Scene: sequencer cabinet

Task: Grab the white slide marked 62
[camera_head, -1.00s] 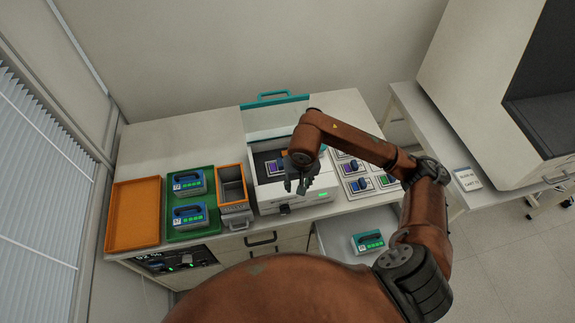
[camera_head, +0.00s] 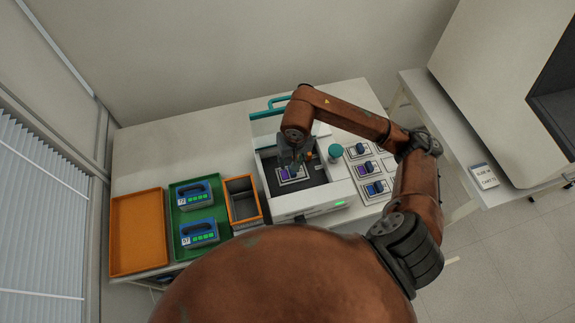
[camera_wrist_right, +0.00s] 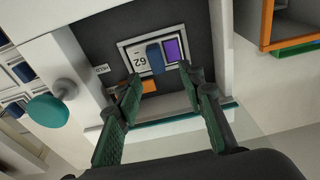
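The white slide marked 62 (camera_wrist_right: 147,62) lies in the dark bay of the white sequencer cabinet (camera_head: 318,196). It carries a blue grip tab and a purple square, and it also shows in the head view (camera_head: 291,173). My right gripper (camera_wrist_right: 158,82) is open, with its green-padded fingers spread on either side of the slide's near part. Nothing is between the fingertips in the wrist view. In the head view my right gripper (camera_head: 291,160) hangs over the bay and partly hides the slide. My left gripper is not in view.
Several other slides (camera_head: 366,168) sit on the table right of the cabinet, near a teal knob (camera_head: 335,151). A grey, orange-rimmed bin (camera_head: 260,219), a green tray (camera_head: 176,223) with two blue-handled cartridges (camera_head: 198,232) and an orange tray (camera_head: 138,234) stand to the left.

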